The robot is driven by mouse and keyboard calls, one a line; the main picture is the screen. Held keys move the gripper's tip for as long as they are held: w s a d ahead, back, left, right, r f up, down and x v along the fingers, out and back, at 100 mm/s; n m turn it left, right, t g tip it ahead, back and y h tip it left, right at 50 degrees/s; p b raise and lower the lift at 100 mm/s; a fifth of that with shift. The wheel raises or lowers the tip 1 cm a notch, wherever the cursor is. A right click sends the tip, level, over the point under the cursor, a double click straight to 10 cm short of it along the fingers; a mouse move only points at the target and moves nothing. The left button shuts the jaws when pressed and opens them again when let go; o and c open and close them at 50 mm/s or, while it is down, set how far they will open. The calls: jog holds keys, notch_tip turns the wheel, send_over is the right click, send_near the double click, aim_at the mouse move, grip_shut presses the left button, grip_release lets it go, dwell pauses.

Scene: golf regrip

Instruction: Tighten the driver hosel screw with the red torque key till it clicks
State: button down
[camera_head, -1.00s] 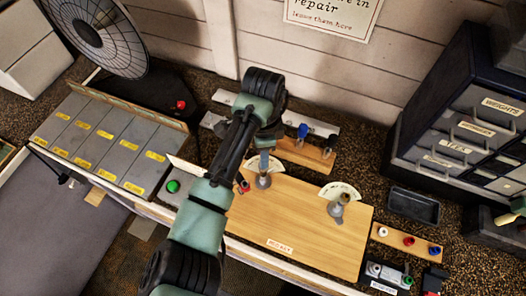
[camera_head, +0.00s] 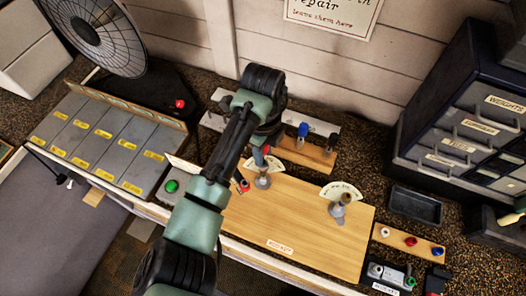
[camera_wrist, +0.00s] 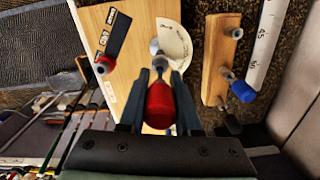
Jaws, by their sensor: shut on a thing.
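My gripper (camera_wrist: 160,75) is shut on the red torque key (camera_wrist: 159,104), whose handle sits between the two fingers. The key's shaft points away toward the metal hosel post (camera_wrist: 155,46), beside a pale fan-shaped dial (camera_wrist: 174,42). I cannot tell whether the tip is seated in the screw. In the head view the key's red handle (camera_head: 267,150) shows just above the left post (camera_head: 262,181), partly hidden by my gripper. A second post (camera_head: 338,211) with its own dial stands to the right on the wooden board (camera_head: 295,225).
A wooden rack (camera_head: 308,155) behind holds a blue-handled key (camera_head: 303,130) and a dark-handled one. A green button (camera_head: 172,186), an empty dark tray (camera_head: 414,206) and a drawer cabinet (camera_head: 470,120) stand around.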

jog(key=shift+m, duration=0.6)
jog(key=m+b, duration=0.1)
jog(key=m, duration=0.1)
jog(key=shift+f+m, duration=0.15)
jog(key=shift+m, duration=0.25)
jog(key=m, duration=0.3)
jog(key=shift+b, duration=0.35)
jog(key=c, duration=0.8)
grip_release()
jog(key=shift+o, duration=0.2)
